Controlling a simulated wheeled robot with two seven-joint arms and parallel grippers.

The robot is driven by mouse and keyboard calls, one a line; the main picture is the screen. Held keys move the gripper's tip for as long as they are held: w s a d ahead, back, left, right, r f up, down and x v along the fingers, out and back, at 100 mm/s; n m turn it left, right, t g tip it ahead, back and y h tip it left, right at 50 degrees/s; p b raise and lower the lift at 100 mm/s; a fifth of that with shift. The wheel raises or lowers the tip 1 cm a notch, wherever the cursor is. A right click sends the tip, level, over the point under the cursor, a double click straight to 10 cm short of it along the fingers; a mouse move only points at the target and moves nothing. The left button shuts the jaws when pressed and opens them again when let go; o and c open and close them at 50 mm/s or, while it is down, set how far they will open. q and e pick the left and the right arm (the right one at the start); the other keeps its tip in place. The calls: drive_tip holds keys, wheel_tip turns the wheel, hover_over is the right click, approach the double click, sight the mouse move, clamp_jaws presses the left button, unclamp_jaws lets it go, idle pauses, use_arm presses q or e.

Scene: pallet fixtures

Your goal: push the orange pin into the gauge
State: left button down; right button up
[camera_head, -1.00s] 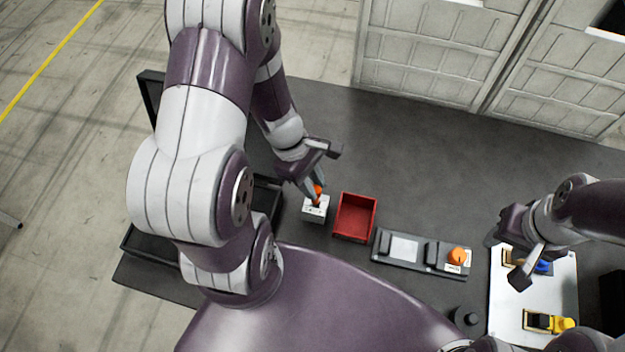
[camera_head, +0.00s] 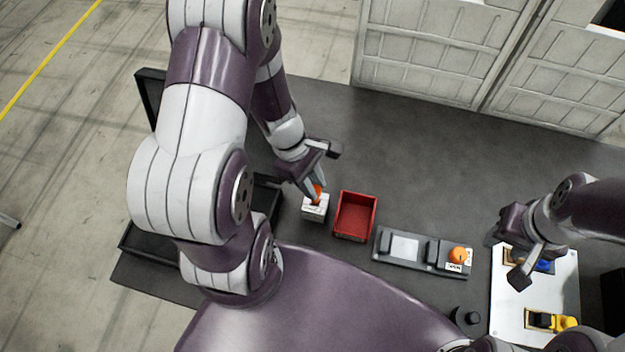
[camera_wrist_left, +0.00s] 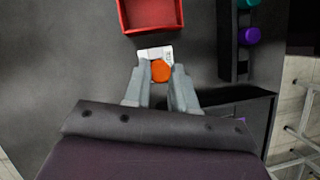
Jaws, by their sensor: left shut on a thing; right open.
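The orange pin (camera_head: 318,194) is between the fingers of my left gripper (camera_head: 317,187), which is shut on it. The gauge, a small white block (camera_head: 315,210), stands on the dark table right below the pin. In the left wrist view, the pin's round orange top (camera_wrist_left: 161,70) covers part of the gauge (camera_wrist_left: 154,53). How deep the pin sits in the gauge is hidden by the pin and fingers. My right gripper (camera_head: 506,260) is open and empty, above the white board at the right.
A red open bin (camera_head: 373,216) stands just right of the gauge. Further right are a grey fixture (camera_head: 395,264) with an orange knob (camera_head: 458,255) and a white board (camera_head: 507,310) with blue and yellow parts. A black tray (camera_head: 150,246) lies left. The table behind is clear.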

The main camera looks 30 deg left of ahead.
use_arm(q)
drive_tip(key=shift+f+b, duration=0.55)
drive_tip(key=shift+f, duration=0.1)
drive_tip(key=shift+c, duration=2.3)
unclamp_jaws()
wheel_tip(320, 180, up, 9)
drive_tip(key=p, duration=0.9)
drive_tip(key=shift+r, duration=0.15)
